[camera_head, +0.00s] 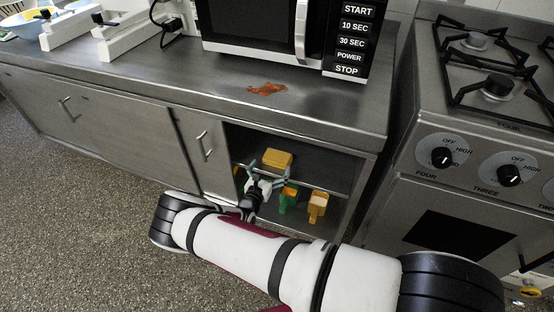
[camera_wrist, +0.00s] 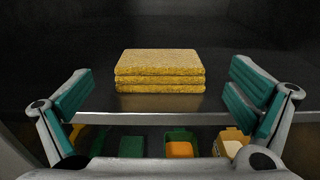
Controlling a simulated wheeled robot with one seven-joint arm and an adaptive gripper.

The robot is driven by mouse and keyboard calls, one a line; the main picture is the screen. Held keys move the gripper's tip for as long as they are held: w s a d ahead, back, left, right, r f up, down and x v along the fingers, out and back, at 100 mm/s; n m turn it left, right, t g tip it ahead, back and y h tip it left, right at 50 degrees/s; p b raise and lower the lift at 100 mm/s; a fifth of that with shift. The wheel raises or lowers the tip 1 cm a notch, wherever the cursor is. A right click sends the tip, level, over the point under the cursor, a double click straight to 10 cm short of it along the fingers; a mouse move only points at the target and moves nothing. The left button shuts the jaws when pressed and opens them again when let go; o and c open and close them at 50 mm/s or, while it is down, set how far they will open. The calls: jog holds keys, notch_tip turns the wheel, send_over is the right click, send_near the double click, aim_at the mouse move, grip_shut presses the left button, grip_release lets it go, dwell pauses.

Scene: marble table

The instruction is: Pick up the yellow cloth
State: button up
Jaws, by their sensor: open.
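The yellow cloth (camera_wrist: 160,72) is a folded, stacked block lying on a metal shelf (camera_wrist: 210,118) inside the open cabinet. In the head view the cloth (camera_head: 278,158) shows at the shelf's upper level, just beyond my gripper. My gripper (camera_wrist: 160,95) is open, with green-padded fingers spread to the left and right of the cloth. Neither finger touches the cloth. In the head view my gripper (camera_head: 264,172) reaches into the cabinet opening, and my arm hides part of the cabinet's lower front.
Below the shelf stand a green container (camera_head: 289,197) and a yellow container (camera_head: 317,206). The cabinet has a closed door (camera_head: 203,145) to its left. A stove (camera_head: 480,170) stands to the right. A microwave (camera_head: 285,30) and a reddish-brown spill (camera_head: 267,89) are on the counter above.

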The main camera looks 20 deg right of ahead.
aim_at(277, 155)
jog(key=shift+f+b+x, duration=0.15)
jog(key=shift+b+x, duration=0.35)
jog(key=shift+x, duration=1.3)
jog(key=shift+f+b+x, duration=0.15)
jog(key=shift+b+x, duration=0.3)
jog(key=shift+x, duration=1.3)
jog(key=c, duration=0.9)
